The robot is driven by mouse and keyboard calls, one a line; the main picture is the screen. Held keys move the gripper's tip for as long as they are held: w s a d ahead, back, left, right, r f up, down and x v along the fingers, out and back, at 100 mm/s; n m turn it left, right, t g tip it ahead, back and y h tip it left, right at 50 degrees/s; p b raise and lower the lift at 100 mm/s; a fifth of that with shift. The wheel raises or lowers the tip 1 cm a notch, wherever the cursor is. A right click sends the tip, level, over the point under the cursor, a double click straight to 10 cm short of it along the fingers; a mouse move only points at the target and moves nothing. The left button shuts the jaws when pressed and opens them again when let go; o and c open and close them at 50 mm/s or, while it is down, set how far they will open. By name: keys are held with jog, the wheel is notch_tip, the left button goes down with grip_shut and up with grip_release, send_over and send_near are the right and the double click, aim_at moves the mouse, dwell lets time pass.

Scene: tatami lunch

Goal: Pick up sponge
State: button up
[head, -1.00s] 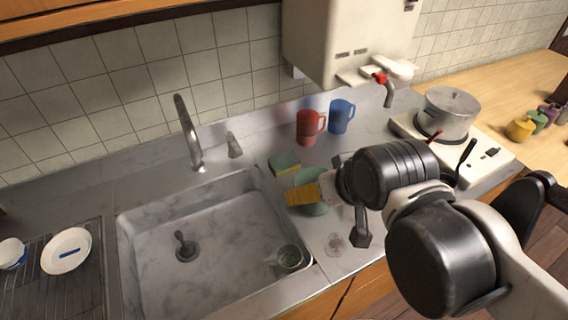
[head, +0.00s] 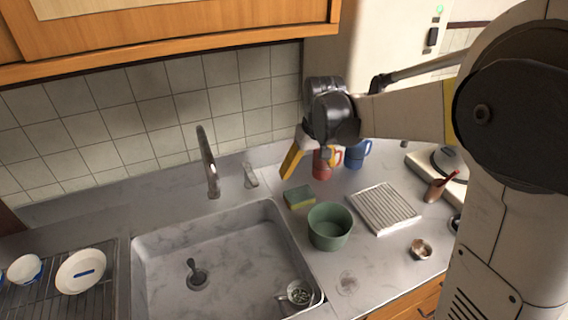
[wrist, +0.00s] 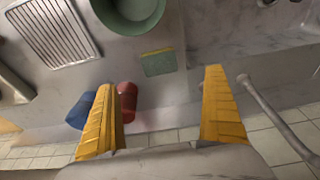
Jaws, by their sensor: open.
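The sponge (head: 298,197), green on top with a yellow layer, lies flat on the counter behind the green bowl (head: 330,226) and right of the sink's back corner. It also shows in the wrist view (wrist: 158,63), above and between my fingers. My gripper (head: 291,165) has yellow fingers and points down over the counter, above the sponge and a little toward the wall. In the wrist view my gripper (wrist: 163,105) is open and empty, its fingers wide apart. The sponge is not between the fingertips.
A red mug (head: 321,168) and a blue mug (head: 357,155) stand by the wall, partly hidden by my arm. A ribbed white rack (head: 385,208) lies right of the bowl. The faucet (head: 209,165) rises behind the sink (head: 222,250). A small brown cup (head: 420,249) stands at the front.

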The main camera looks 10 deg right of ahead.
jog(key=g, duration=0.1)
send_near(300, 194)
jog(key=f+b, duration=0.1)
jog(key=f, duration=0.2)
jog(key=w+f+b, duration=0.1)
jog(key=f, duration=0.3)
jog(key=f+b, duration=0.2)
jog(key=f, duration=0.2)
jog(key=shift+w+a, duration=0.15)
jog(key=shift+w, duration=0.25)
jog(key=shift+r, duration=0.15)
jog(key=c, duration=0.7)
jog(key=shift+o, duration=0.2)
notch_tip(300, 194, up, 10)
jog(key=p, duration=0.3)
jog(key=shift+p, duration=0.35)
jog(key=shift+c, duration=0.4)
